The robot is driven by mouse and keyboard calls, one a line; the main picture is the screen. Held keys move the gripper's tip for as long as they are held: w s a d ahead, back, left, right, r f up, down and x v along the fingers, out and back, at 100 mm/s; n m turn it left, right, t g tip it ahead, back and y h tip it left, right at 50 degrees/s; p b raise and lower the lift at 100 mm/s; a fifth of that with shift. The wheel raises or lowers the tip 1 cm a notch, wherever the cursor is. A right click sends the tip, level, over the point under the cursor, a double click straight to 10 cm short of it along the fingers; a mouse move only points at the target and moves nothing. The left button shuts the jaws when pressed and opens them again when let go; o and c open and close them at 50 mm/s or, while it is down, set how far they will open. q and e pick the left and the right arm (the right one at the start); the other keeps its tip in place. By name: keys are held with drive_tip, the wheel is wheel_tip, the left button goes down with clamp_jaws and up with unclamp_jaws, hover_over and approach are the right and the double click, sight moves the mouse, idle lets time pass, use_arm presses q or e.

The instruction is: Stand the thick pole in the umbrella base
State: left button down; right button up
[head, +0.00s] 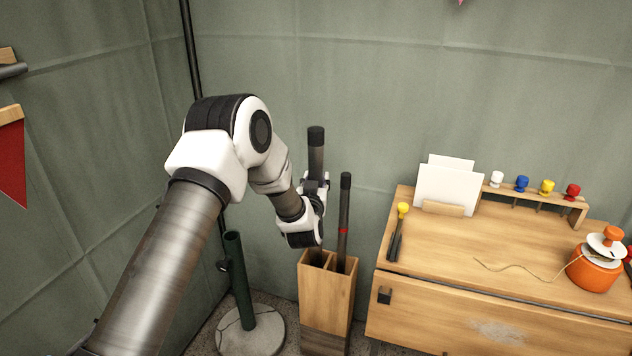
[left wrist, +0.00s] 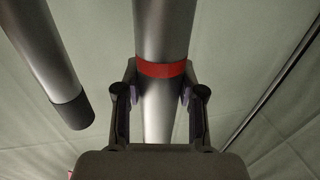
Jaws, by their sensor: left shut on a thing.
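The thick pole (head: 316,148) is grey with a dark top cap and stands nearly upright. Its lower part goes down into the left compartment of a wooden holder (head: 325,300); its bottom end is hidden. My left gripper (head: 315,184) is shut on the thick pole above the holder. In the left wrist view the fingers are on both sides of the pole (left wrist: 162,35), at its red band. The umbrella base (head: 268,338) is a round grey slab on the floor, left of the holder, with an upright dark green tube (head: 238,275). My right gripper is out of view.
A thinner pole (head: 345,205) with a red band stands in the holder's right compartment, close beside the thick pole. A wooden cabinet (head: 450,245) stands right of the holder, with a yellow-tipped tool (head: 398,230) on it. A thin dark pole (head: 191,50) stands by the wall.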

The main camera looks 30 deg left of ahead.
sight(315, 151)
use_arm(q)
wheel_tip(315, 151, up, 9)
drive_tip(key=p, duration=0.6)
drive_tip(key=shift+r, duration=0.15)
wheel_tip(315, 151, up, 10)
drive_tip(key=p, duration=0.7)
drive_tip(key=shift+r+p, duration=0.85)
drive_tip(key=shift+r, duration=0.1)
drive_tip(key=shift+s, duration=0.1)
drive_tip(key=shift+f, duration=0.1)
